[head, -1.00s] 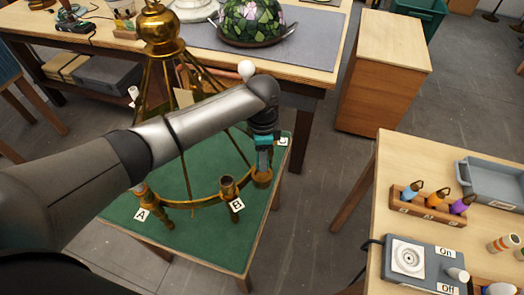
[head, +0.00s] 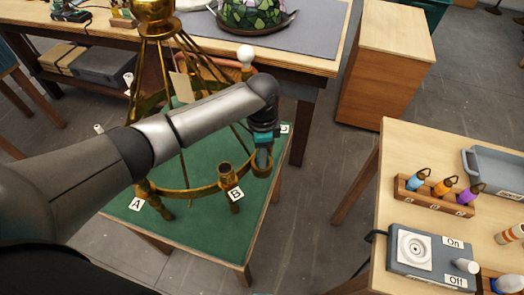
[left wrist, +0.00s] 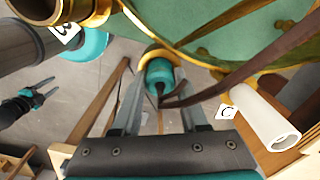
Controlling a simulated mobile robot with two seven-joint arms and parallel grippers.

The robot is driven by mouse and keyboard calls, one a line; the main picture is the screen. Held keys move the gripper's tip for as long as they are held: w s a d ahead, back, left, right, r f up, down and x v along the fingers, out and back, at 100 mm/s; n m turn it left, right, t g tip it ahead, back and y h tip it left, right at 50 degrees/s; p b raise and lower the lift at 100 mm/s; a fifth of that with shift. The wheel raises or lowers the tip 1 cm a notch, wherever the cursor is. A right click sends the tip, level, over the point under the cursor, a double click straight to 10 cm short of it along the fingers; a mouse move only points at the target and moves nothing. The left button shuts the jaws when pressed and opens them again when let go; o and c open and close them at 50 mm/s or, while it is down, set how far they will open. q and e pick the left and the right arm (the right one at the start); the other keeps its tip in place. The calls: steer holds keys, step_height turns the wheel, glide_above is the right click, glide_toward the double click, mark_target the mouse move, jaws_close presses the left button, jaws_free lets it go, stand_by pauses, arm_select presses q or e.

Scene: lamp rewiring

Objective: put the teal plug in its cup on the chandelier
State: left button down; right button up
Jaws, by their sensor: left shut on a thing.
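The brass chandelier (head: 155,14) stands on a green-topped table, its ring carrying cups with tags. My left gripper (head: 264,158) is over a brass cup at the ring's right side, between tags B (head: 235,194) and C (head: 285,129). In the left wrist view its fingers (left wrist: 160,100) are shut on the teal plug (left wrist: 160,76), which has a dark cord. The plug's far end is at the brass cup (left wrist: 153,54), seemingly within its rim; how deep is hidden. My right gripper (left wrist: 42,89) appears small at the left of the wrist view, its fingers apart and empty.
A white sleeve (left wrist: 262,115) is beside tag C, close to my left gripper. At right, a wooden table holds a rack (head: 435,196) of coloured items, a switch box (head: 432,262) and a grey tray (head: 495,175).

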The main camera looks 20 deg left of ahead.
stand_by(0.4)
arm_select(q)
steer(key=shift+p, duration=0.45)
steer(key=shift+f, duration=0.15)
stand_by(0.4)
steer(key=shift+c, duration=1.8)
jaws_free()
step_height(320, 180, up, 15)
steer(key=p, duration=0.2)
